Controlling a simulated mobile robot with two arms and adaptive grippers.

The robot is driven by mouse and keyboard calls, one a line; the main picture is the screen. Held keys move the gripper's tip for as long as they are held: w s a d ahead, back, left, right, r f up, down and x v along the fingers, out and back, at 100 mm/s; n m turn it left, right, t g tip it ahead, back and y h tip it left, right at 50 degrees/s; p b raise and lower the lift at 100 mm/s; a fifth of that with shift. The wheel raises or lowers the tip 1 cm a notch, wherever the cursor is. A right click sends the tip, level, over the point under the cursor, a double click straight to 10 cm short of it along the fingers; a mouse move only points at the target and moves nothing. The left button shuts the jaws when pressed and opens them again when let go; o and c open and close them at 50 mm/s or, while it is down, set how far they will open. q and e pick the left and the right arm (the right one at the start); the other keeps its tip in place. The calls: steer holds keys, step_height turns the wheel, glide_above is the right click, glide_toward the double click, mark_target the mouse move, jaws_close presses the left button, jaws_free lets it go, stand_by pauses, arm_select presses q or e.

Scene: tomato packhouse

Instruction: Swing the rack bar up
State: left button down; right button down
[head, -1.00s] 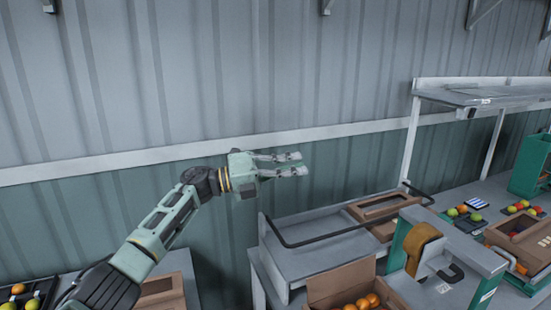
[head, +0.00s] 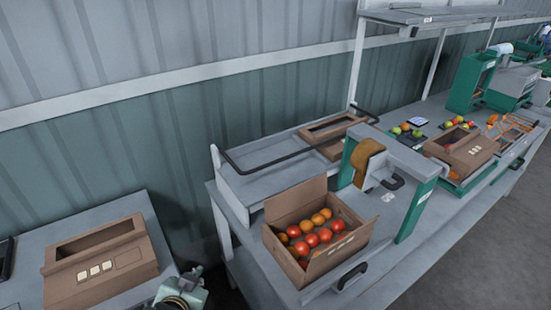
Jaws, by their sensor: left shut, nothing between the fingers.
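The rack bar (head: 290,158) is a thin black U-shaped bar. It runs low across the grey rack (head: 265,182), from its left side panel to its right end near the post. A brown carton (head: 330,132) stands on the right part of the rack, behind the bar. My left gripper (head: 190,276) shows only partly at the bottom edge, low and to the left of the rack. It is shut, empty and apart from the bar. My right gripper is out of view.
An open box of tomatoes (head: 318,222) stands in front of the rack, beside a green-framed tape machine (head: 368,160). A closed-sided carton (head: 100,262) sits on the left table (head: 135,205). More cartons and fruit lie on the bench at right. A corrugated wall stands behind.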

arm_select(q)
steer(key=s+f+n+g, duration=0.1)
steer(key=s+f+g, duration=0.2)
steer(key=s, duration=0.5)
steer(key=s+f+n+g, duration=0.1)
steer(key=s+f+g, duration=0.1)
steer(key=s, duration=0.7)
steer(key=s+f+g+b, duration=0.1)
steer(key=s+f+b, duration=0.2)
steer(key=f, duration=1.4)
steer(key=s+f+g+b, duration=0.1)
steer(key=s+f+b, duration=0.25)
steer(key=f, duration=1.35)
steer(key=s+a+f+g+b, duration=0.1)
steer(key=s+a+f+b, duration=0.2)
steer(key=s+f, duration=1.1)
step_height(320, 180, down, 2)
steer(key=shift+s+a+f+m, duration=0.1)
steer(key=shift+s+a+m, duration=0.1)
steer(key=shift+m, duration=0.1)
steer(key=shift+s, duration=0.1)
